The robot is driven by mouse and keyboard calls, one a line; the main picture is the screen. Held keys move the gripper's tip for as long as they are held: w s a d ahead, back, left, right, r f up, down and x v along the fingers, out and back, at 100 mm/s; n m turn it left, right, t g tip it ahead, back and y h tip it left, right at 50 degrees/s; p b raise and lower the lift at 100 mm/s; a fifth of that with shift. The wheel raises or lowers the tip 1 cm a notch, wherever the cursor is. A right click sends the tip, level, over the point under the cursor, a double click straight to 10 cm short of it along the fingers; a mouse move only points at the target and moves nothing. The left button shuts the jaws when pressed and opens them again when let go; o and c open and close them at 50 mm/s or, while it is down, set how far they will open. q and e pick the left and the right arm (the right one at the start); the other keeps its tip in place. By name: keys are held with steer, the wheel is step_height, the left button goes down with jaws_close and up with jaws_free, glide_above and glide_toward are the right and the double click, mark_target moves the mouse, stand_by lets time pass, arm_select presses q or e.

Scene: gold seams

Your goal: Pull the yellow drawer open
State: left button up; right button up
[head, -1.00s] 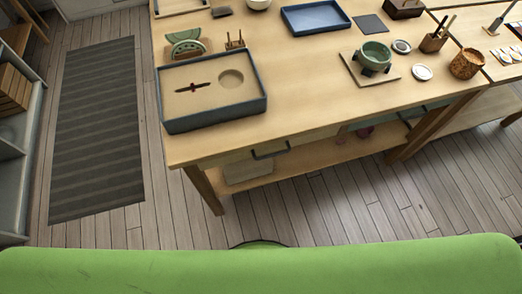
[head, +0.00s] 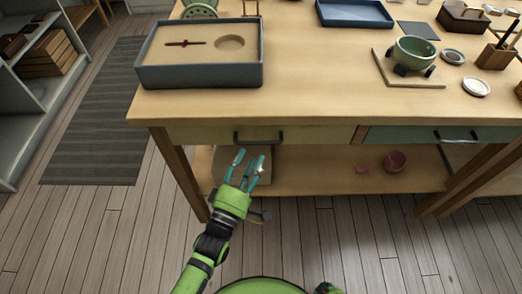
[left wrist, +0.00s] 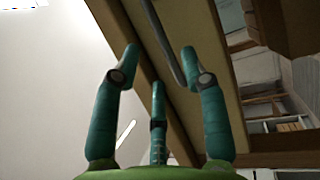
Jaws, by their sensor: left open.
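The yellow drawer (head: 205,134) is the pale yellow front on the left under the tabletop, and it looks shut. Its dark bar handle (head: 258,138) is in the middle of the front. My left gripper (head: 250,162) is open and empty, just below the handle in the head view, with its teal fingers spread upward. In the left wrist view, the dark handle (left wrist: 163,40) shows between the spread fingertips of the left gripper (left wrist: 160,55). I cannot tell whether any finger touches it.
A green drawer (head: 405,134) with its own handle sits to the right. The table's lower shelf (head: 320,178) holds a pinkish bowl (head: 395,161). A grey-blue tray (head: 200,77) stands on the tabletop above the yellow drawer. Open floor lies in front.

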mark_target(257, 144)
arm_select(q)
steer(key=x, duration=0.6)
steer(key=shift+w, duration=0.25)
jaws_close()
